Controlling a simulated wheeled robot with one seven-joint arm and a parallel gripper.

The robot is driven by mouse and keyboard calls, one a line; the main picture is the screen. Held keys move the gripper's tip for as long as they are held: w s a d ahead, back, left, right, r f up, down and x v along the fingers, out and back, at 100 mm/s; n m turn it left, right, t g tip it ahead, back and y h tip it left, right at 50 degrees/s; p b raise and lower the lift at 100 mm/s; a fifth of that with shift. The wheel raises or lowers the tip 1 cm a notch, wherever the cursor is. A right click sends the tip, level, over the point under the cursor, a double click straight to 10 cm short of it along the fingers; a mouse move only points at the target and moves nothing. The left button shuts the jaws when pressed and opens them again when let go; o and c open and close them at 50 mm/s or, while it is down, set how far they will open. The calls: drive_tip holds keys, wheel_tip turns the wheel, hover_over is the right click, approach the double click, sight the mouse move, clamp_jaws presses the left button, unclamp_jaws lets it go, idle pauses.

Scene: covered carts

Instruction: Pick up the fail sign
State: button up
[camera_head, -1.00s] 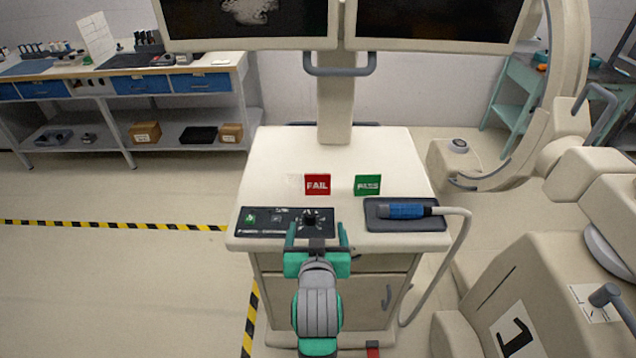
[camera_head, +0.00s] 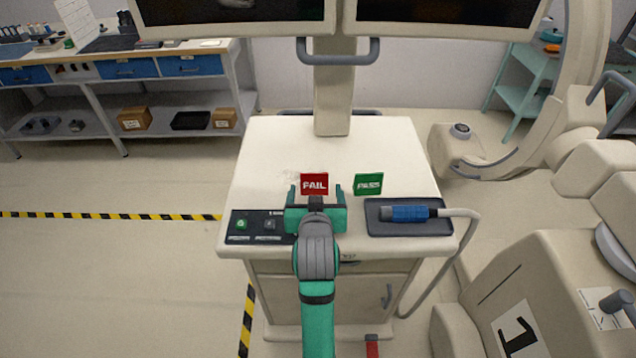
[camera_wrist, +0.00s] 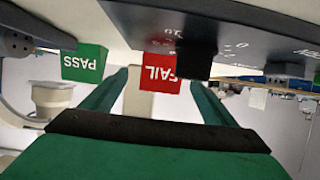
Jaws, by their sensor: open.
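The red fail sign (camera_head: 314,184) stands on the white cart top, left of the green pass sign (camera_head: 368,184). In the wrist view the fail sign (camera_wrist: 160,73) appears upside down, ahead of my gripper and roughly between its fingers. The pass sign (camera_wrist: 85,63) is to its left there, outside the fingers. My gripper (camera_head: 315,192) is open and empty, low over the cart's front part, with a finger on either side of the fail sign in the head view. I cannot tell whether the fingertips reach the sign. The sign's lower edge is hidden behind my gripper in the head view.
A control panel (camera_head: 255,226) lies at the cart's front left, partly under my gripper. A blue handheld probe (camera_head: 408,213) with a hose rests on a dark pad at front right. Monitors (camera_head: 235,15) hang above the back. The cart top (camera_head: 270,150) behind the signs is clear.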

sight(315, 185)
drive_tip(key=shift+w+a+f, duration=0.2)
drive_tip(key=shift+w+a, duration=0.15)
drive_tip(key=shift+a, duration=0.1)
drive_tip(key=shift+d+x, duration=0.1)
drive_tip(key=shift+x, duration=1.2)
drive_tip(key=shift+d+x, duration=0.15)
drive_tip(key=shift+x, duration=1.2)
drive_tip(key=shift+w, duration=0.1)
drive_tip(key=c, duration=1.1)
drive_tip(key=shift+d, duration=0.1)
